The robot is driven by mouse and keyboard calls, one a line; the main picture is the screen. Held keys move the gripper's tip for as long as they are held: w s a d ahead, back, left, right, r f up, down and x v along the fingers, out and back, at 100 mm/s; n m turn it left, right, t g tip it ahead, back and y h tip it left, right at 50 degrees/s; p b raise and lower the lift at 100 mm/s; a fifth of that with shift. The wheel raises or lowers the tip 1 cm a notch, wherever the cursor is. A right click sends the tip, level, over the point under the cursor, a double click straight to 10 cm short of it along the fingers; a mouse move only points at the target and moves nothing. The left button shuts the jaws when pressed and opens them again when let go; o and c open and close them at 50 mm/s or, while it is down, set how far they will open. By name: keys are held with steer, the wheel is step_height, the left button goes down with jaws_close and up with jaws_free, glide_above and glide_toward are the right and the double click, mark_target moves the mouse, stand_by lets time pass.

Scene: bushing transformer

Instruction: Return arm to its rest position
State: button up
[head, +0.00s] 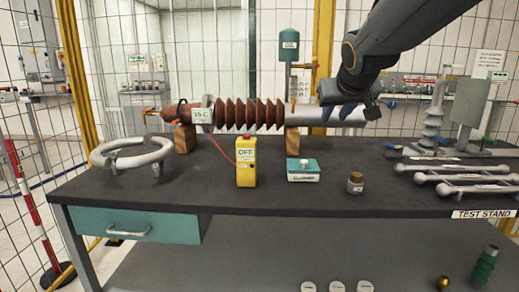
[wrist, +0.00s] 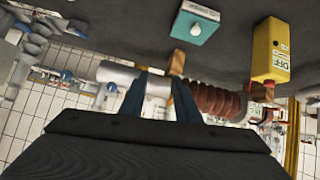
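My arm (head: 400,40) reaches in from the upper right in the head view. My gripper (head: 347,108) hangs by the right, grey end of the bushing and partly covers it; I cannot tell whether it touches. In the wrist view my gripper (wrist: 161,92) shows two dark fingers spread apart, with nothing visibly held between them. The bushing (head: 245,113), with reddish-brown ribs and a grey tube, lies level on two wooden blocks (head: 185,138). Its ribs also show beyond the fingers in the wrist view (wrist: 218,100).
On the dark table (head: 270,195) are a grey ring (head: 112,160), a yellow OFF box (head: 246,165), a teal-topped device (head: 304,170), a small jar (head: 355,183) and grey rods (head: 470,187). A teal canister (head: 289,45) stands behind. Wire fencing surrounds the bench.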

steer(key=s+a+f+g, duration=0.1)
steer(key=s+f+g, duration=0.3)
steer(key=s+f, duration=0.95)
steer(key=s+f+g, duration=0.4)
steer(key=s+f, duration=0.7)
steer(key=f, duration=0.6)
steer(key=s+a+f+n+g+y+b, duration=0.1)
steer(key=s+a+f+n+b, duration=0.25)
steer(key=a+f+b, duration=0.65)
steer(key=s+a+f+n+g+y+b, duration=0.15)
steer(key=s+a+f+b, duration=0.25)
steer(key=a+f+b, duration=0.6)
steer(key=d+r+m+h+p, duration=0.1)
steer(key=d+r+m+p, duration=0.2)
steer(key=d+r+p, duration=0.7)
steer(key=d+r+m+p, duration=0.2)
steer(key=d+r+p, duration=0.8)
steer(key=r+p, duration=0.8)
steer(key=shift+r+m+h+p, duration=0.35)
steer(key=shift+m+p, duration=0.05)
steer(key=shift+p, duration=0.2)
